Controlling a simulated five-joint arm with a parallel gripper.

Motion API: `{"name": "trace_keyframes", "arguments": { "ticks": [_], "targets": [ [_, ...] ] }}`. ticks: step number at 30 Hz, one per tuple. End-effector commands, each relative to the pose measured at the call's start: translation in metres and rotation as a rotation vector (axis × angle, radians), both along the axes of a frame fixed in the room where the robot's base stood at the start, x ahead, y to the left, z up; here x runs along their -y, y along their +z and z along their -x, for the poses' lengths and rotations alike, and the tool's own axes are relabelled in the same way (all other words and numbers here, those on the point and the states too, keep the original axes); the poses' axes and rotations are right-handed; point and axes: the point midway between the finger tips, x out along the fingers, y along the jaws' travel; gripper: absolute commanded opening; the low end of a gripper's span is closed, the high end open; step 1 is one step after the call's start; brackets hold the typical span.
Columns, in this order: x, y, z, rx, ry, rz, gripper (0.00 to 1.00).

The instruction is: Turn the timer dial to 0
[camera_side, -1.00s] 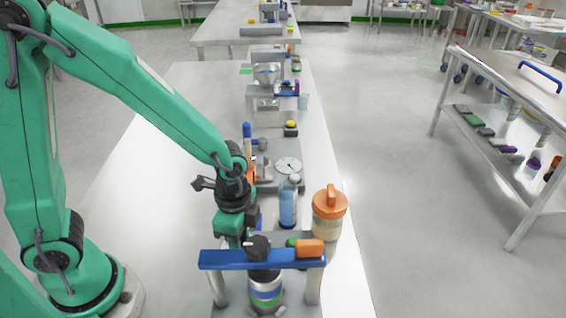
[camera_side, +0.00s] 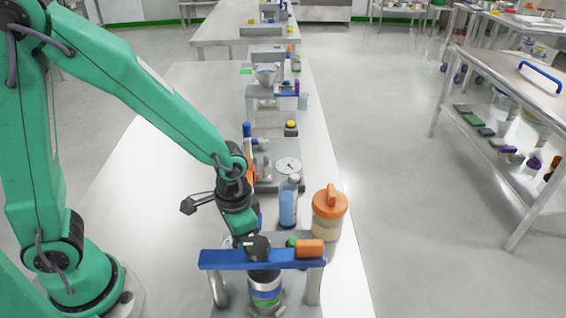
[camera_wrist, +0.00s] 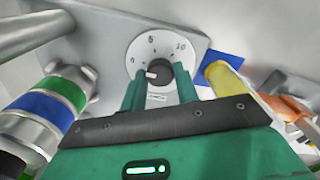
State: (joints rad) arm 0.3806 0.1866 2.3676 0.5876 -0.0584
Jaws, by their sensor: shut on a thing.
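The timer dial shows in the wrist view as a black knob (camera_wrist: 158,73) on a round white face (camera_wrist: 150,44) marked 0, 5 and 10. Its white pointer points left, to the 0 side; I cannot tell if it lines up exactly with the mark. My gripper (camera_wrist: 159,88) has a green finger on each side of the knob and is shut on it. In the side view my gripper (camera_side: 243,228) reaches down behind the blue bar (camera_side: 225,259); its fingertips and the dial face are not clear there.
A yellow cylinder (camera_wrist: 222,76) is close on the right. In the side view, a blue bottle (camera_side: 288,207) and an orange-lidded jar (camera_side: 329,217) stand right of my arm.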

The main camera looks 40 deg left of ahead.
Motion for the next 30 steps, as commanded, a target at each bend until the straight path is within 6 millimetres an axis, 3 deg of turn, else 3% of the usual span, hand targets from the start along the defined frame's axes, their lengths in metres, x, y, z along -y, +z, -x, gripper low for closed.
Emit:
{"name": "trace_keyframes", "arguments": {
  "ticks": [14,15,18,30],
  "targets": [
    [0.0002,0.0012,-0.0003,0.001,0.025,0.0,0.08],
    [0.0002,0.0012,-0.0003,0.001,0.025,0.0,0.32],
    [0.0002,0.001,-0.0003,0.001,0.025,0.0,0.52],
    [0.0001,0.0023,-0.0004,0.001,0.024,0.0,0.52]
  ]
}}
